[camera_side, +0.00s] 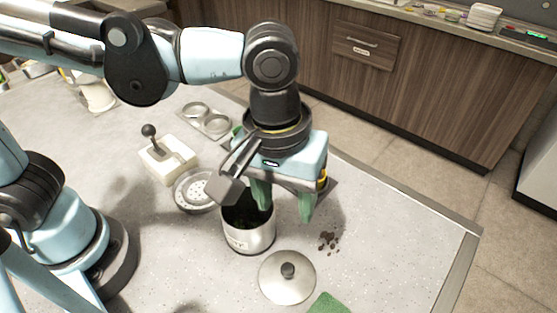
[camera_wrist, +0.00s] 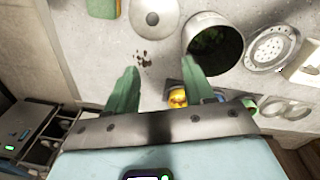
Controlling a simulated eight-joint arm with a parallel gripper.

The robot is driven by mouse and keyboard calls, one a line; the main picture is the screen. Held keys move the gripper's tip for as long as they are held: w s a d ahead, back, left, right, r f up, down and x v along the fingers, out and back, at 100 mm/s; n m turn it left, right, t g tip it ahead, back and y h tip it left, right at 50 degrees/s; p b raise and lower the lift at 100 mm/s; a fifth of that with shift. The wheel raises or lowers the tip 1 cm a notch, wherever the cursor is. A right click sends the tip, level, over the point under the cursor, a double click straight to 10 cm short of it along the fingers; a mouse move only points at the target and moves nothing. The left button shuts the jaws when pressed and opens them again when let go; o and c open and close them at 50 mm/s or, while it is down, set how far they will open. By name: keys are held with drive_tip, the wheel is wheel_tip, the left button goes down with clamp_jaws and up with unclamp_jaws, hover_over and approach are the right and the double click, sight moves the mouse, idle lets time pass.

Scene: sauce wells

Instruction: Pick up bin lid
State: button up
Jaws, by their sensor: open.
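The bin lid (camera_side: 287,278) is a round, shiny metal disc with a dark knob on top. It lies on the counter just in front of the bin (camera_side: 248,238), an open metal cylinder with dark contents. In the wrist view the lid (camera_wrist: 155,17) is at the top, left of the bin (camera_wrist: 214,42). My gripper (camera_side: 283,208) has green fingers pointing down, over the bin and its right side, behind the lid. In the wrist view my gripper (camera_wrist: 158,74) is open, with nothing between its fingers. It is apart from the lid.
Dark crumbs (camera_side: 328,242) lie on the counter right of the bin. A green sponge (camera_side: 328,304) is at the front edge of the picture. A perforated metal dish (camera_side: 194,190), a white block with a lever (camera_side: 167,160) and a tray with round wells (camera_side: 205,119) stand behind the bin.

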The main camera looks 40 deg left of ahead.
drive_tip(key=s+d, duration=0.2)
drive_tip(key=d, duration=0.1)
hover_over(287, 268)
drive_tip(key=shift+n+g+y, duration=0.4)
drive_tip(key=f, duration=0.7)
drive_tip(key=shift+s+d, duration=0.15)
drive_tip(key=shift+d, duration=0.25)
drive_tip(key=shift+a+f, duration=0.2)
drive_tip(key=shift+f, duration=1.2)
drive_tip(key=shift+a+f, duration=0.15)
drive_tip(key=shift+f, duration=1.2)
clamp_jaws()
